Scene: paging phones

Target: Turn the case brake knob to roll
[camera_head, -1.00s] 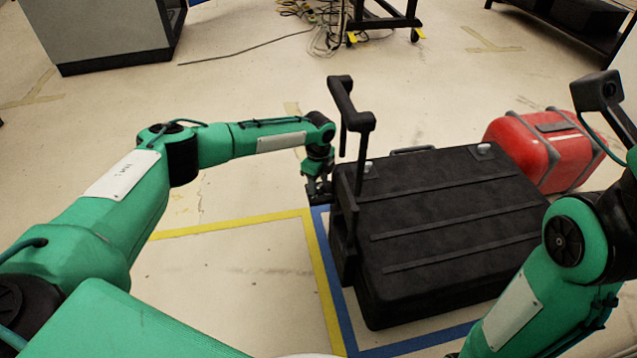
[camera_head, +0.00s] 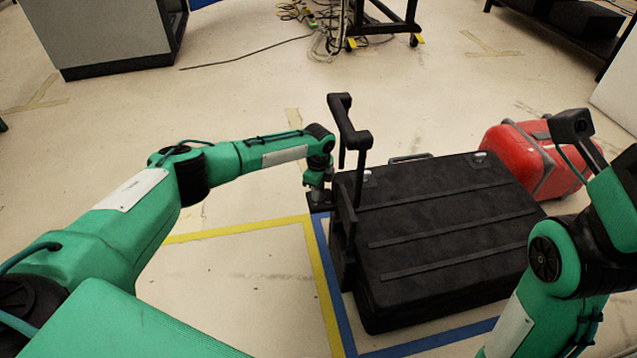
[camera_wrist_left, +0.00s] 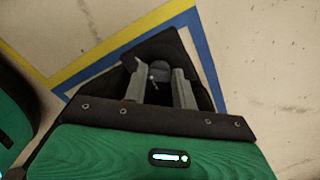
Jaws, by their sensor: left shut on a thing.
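The black case (camera_head: 440,230) lies flat on the floor, with a tall black pull handle (camera_head: 350,128) standing at its left end. My left gripper (camera_wrist_left: 160,88) points down by the case's far left corner; it also shows in the head view (camera_head: 319,203). In the left wrist view its two grey fingers are closed around a small dark rounded part, the brake knob (camera_wrist_left: 160,71). The knob's setting cannot be read, and it is hidden in the head view. My right arm shows at the right edge, but its gripper is not in view.
A red case (camera_head: 522,160) stands beyond the black case. Yellow and blue floor tape (camera_head: 330,290) runs along the black case's left side. Cables (camera_head: 318,35) and a wheeled stand (camera_head: 390,25) are at the back. The floor left of the case is clear.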

